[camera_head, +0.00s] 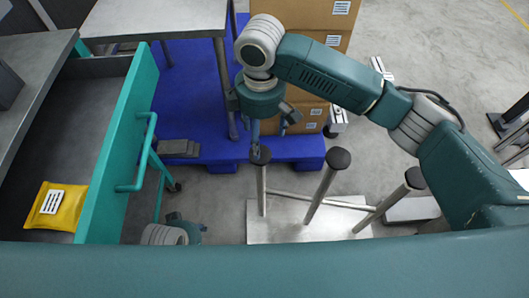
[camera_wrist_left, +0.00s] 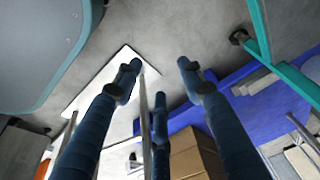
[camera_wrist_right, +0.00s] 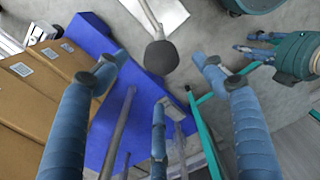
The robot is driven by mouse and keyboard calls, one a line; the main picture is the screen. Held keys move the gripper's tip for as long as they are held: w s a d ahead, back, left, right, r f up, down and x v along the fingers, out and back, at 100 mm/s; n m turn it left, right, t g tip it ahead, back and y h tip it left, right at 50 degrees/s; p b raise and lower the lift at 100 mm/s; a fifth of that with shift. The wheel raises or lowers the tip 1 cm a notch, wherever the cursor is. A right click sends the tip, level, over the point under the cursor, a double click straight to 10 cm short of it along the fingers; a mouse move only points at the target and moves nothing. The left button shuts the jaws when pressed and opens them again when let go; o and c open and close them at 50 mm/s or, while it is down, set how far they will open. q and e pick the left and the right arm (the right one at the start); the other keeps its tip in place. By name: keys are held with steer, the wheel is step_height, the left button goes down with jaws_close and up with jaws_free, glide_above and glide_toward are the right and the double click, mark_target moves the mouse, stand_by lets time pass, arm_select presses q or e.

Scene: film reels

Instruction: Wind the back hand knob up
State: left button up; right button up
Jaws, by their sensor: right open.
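Three dark round knobs stand on metal posts above a pale base plate (camera_head: 290,230): a left knob (camera_head: 260,154), a middle knob (camera_head: 338,158) and a right knob (camera_head: 415,178). I cannot tell from the pictures alone which is the back one. My right gripper (camera_head: 268,130) is open just above and behind the left knob. In the right wrist view a dark knob (camera_wrist_right: 162,57) shows between and beyond the spread fingers, with nothing gripped. My left gripper (camera_wrist_left: 160,78) has its fingers apart and empty, near the plate; in the head view only its wrist shows, low at left.
A teal-sided drawer (camera_head: 115,145) with a yellow packet (camera_head: 57,207) stands at left. Cardboard boxes (camera_head: 300,15) stand on a blue platform (camera_head: 200,95) behind the knobs. A grey table (camera_head: 155,17) is at the back left.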

mark_target(262, 154)
step_height(262, 154, down, 7)
steer(key=shift+f+b, duration=0.2)
steer(key=shift+b, duration=0.6)
arm_select(q)
steer(key=w+v, duration=0.1)
steer(key=v, duration=0.6)
steer(key=shift+w+r+t, duration=0.3)
arm_select(e)
steer(key=shift+f, duration=0.45)
arm_select(q)
steer(key=shift+a, duration=0.1)
arm_select(e)
steer(key=c, duration=1.1)
